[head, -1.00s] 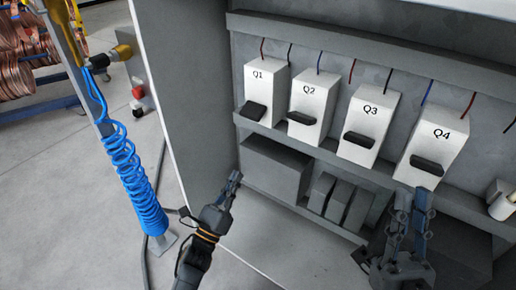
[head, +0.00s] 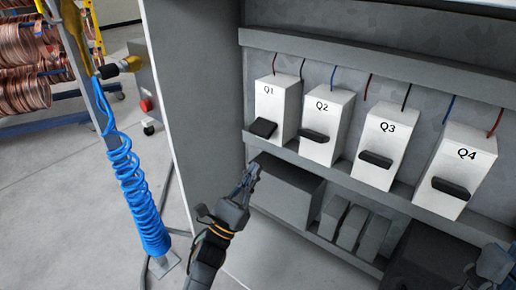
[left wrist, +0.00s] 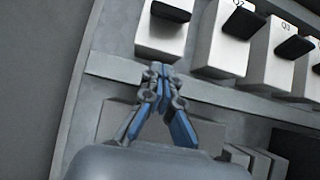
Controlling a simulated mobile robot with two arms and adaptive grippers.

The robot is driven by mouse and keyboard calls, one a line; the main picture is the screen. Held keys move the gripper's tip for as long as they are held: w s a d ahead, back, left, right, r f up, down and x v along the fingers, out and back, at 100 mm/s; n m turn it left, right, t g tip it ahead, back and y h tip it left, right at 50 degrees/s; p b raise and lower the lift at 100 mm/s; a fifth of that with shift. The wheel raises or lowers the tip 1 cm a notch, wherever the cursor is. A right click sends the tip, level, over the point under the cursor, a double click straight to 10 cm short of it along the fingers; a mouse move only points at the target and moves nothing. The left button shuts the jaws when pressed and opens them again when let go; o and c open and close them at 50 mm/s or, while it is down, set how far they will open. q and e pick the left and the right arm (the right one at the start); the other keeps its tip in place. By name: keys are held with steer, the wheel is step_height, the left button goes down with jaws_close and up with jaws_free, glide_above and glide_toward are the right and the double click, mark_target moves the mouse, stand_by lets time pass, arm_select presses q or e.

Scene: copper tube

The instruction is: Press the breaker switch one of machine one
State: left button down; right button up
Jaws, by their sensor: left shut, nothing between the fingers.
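Breaker Q1 (head: 278,103) is a white box at the left end of a row in a grey cabinet. Its black switch lever (head: 263,128) sticks out low on the front and is angled differently from the other levers. My left gripper (head: 253,172) is shut and empty, below Q1's lever and apart from it. In the left wrist view its fingertips (left wrist: 160,69) are together, just below the Q1 box (left wrist: 158,40) and its black lever (left wrist: 171,11). My right gripper (head: 490,266) is partly cut off at the bottom right; its fingers are unclear.
Breakers Q2 (head: 326,112), Q3 (head: 385,140) and Q4 (head: 456,165) stand to the right of Q1. A grey ledge (head: 345,176) runs under the row. Grey boxes (head: 287,190) sit lower. The cabinet's side wall (head: 195,95) closes the left; a blue coiled hose (head: 135,190) hangs outside.

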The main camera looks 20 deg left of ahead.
mark_target(263, 128)
arm_select(q)
step_height(263, 128, up, 7)
steer(key=w, duration=0.2)
steer(key=shift+d+f, duration=0.15)
steer(key=shift+d, duration=0.2)
